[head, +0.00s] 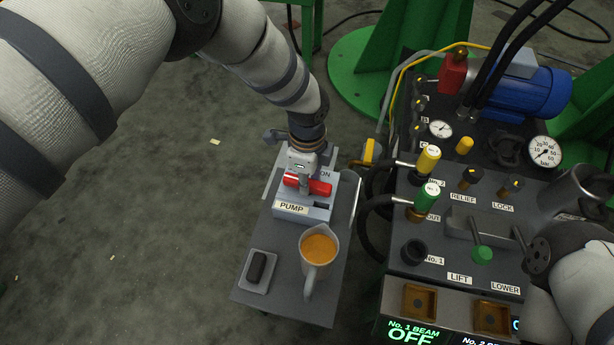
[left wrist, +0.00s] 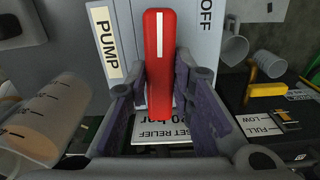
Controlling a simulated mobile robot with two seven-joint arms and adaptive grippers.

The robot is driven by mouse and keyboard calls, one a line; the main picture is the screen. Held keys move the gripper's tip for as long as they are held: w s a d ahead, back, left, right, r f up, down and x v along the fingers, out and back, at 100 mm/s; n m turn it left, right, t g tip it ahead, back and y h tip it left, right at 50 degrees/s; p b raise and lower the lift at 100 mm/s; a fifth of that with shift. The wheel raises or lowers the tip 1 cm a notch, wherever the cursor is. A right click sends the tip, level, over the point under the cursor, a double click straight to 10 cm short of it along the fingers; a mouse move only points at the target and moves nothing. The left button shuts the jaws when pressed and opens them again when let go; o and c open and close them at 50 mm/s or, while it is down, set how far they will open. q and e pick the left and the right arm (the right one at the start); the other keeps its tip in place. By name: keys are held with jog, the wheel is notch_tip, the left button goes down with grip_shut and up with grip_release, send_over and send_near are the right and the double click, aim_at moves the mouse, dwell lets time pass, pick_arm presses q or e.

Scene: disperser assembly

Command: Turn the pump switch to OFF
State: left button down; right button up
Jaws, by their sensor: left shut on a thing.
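The pump switch is a red handle (head: 319,188) on a pale box (head: 303,213) labelled PUMP. The word ON shows at the box's upper right in the head view. My left gripper (head: 304,182) reaches down from above and is shut on the handle. In the left wrist view the red handle (left wrist: 159,65) stands between the two fingers (left wrist: 160,100). Its white line lies at the upper end, with the word OFF to the right of that end. OFF is hidden in the head view. My right arm is at the lower right; its jaws cannot be made out.
A jug of orange liquid (head: 319,249) and a small black item on a plate (head: 257,267) share the grey stand (head: 285,300) with the box. The control panel (head: 440,262), with knobs, gauges and hoses, stands close on the right. Open floor lies to the left.

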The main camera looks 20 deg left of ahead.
pick_arm(q)
jog(key=shift+n, duration=0.5)
jog(key=c, duration=1.4)
grip_release()
jog(key=shift+r, duration=0.1)
notch_tip(320, 180, up, 12)
